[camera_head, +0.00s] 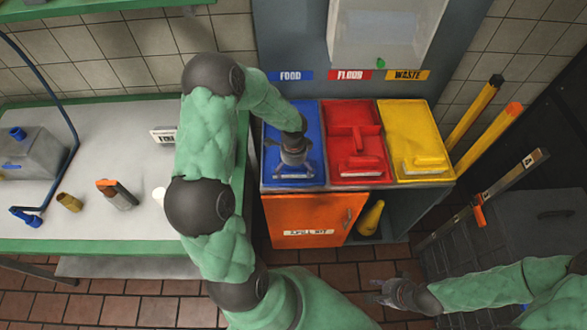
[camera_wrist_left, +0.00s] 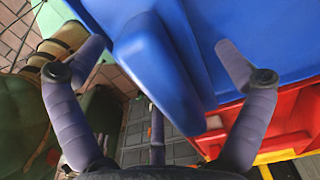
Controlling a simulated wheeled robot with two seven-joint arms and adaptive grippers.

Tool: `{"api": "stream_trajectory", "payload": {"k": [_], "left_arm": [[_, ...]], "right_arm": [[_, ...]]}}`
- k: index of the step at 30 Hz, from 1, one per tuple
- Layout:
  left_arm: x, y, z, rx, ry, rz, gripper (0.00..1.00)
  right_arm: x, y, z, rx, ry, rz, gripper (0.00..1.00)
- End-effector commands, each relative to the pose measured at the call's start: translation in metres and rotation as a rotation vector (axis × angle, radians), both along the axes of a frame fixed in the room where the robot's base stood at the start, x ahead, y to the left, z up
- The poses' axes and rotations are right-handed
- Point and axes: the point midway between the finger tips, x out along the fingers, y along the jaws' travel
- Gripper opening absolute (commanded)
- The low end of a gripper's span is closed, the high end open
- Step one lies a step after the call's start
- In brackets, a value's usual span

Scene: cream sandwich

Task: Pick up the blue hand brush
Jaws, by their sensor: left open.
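The blue hand brush (camera_head: 307,170) lies in the blue tray (camera_head: 275,125) under the FOOD label, partly hidden by my left gripper. My left gripper (camera_head: 292,158) is over the brush from above. In the left wrist view, a blue block that looks like part of the brush (camera_wrist_left: 155,65) runs between the spread fingers of my left gripper (camera_wrist_left: 160,90). The fingers are apart on either side, and no grasp shows. My right gripper (camera_head: 380,291) hangs low at the right over the floor, away from the trays; its finger opening is too small to tell.
A red tray (camera_head: 331,108) and a yellow tray (camera_head: 392,112) with similar brushes stand right of the blue one. An open orange door (camera_head: 305,215) hangs below. A table (camera_head: 120,225) with a spray bottle and fittings is at left. Yellow poles (camera_head: 487,130) lean at right.

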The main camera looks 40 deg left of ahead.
Motion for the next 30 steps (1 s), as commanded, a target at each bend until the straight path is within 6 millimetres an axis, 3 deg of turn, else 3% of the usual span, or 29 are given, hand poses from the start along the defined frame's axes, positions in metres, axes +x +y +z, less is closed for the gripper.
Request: {"api": "stream_trajectory", "payload": {"k": [3, 4, 10, 23, 30], "left_arm": [[0.0, 0.0, 0.001, 0.001, -0.001, 0.0, 1.0], [0.0, 0.0, 0.001, 0.001, -0.001, 0.0, 0.94], [0.0, 0.0, 0.001, 0.001, -0.001, 0.0, 0.38], [0.0, 0.0, 0.005, 0.001, -0.002, 0.0, 0.36], [0.001, 0.001, 0.031, 0.002, -0.004, 0.001, 0.36]], "right_arm": [[0.0, 0.0, 0.001, 0.0, 0.0, 0.0, 0.4], [0.0, 0.0, 0.001, 0.0, 0.0, 0.0, 0.4], [0.0, 0.0, 0.001, 0.0, 0.0, 0.0, 0.4], [0.0, 0.0, 0.002, 0.0, 0.0, 0.0, 0.4], [0.0, 0.0, 0.01, 0.0, 0.0, 0.0, 0.4]]}}
